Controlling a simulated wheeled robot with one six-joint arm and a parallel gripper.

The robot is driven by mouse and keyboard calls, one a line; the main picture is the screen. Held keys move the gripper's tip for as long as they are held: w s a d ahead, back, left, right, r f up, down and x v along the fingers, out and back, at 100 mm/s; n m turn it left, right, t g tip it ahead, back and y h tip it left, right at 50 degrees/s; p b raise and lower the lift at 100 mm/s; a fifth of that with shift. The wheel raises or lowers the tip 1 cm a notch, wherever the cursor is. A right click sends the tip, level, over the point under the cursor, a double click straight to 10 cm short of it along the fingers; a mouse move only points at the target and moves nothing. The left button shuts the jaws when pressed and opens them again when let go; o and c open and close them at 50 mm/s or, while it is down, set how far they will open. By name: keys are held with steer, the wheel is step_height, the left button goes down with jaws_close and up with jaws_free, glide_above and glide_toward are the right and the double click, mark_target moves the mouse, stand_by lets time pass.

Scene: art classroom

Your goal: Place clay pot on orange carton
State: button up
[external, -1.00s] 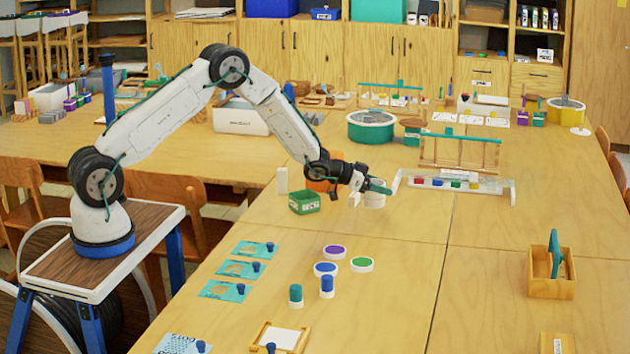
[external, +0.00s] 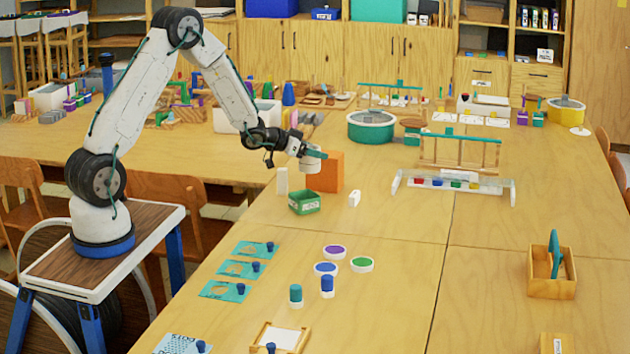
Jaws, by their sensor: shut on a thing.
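The clay pot (external: 311,165), a small whitish cylinder, hangs in my gripper (external: 313,154). The gripper is shut on it near its top. The orange carton (external: 331,172) stands upright on the table, and the pot overlaps its upper left part in the picture. I cannot tell whether the pot is above the carton, in front of it or touching it. Part of the carton's top is hidden by the pot and gripper.
A green box (external: 305,203) stands in front of the carton. A white block (external: 282,180) is to its left and a small white item (external: 355,198) to its right. A rack with colored pieces (external: 455,184) is farther right. The table between is clear.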

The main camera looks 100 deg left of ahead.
steer(key=s+a+r+n+g+y, duration=0.1)
steer(key=s+a+r, duration=0.15)
steer(key=s, duration=0.25)
steer(key=s+a+r+n+y, duration=0.1)
steer(key=s+a+r, duration=0.15)
steer(key=s, duration=0.25)
glide_above(329, 153)
steer(key=shift+a+f+g, duration=0.15)
steer(key=shift+f+g, duration=0.25)
steer(key=shift+f, duration=2)
steer(key=shift+f, duration=0.1)
steer(key=o, duration=1)
steer(key=shift+f, duration=0.1)
steer(key=shift+o, duration=0.2)
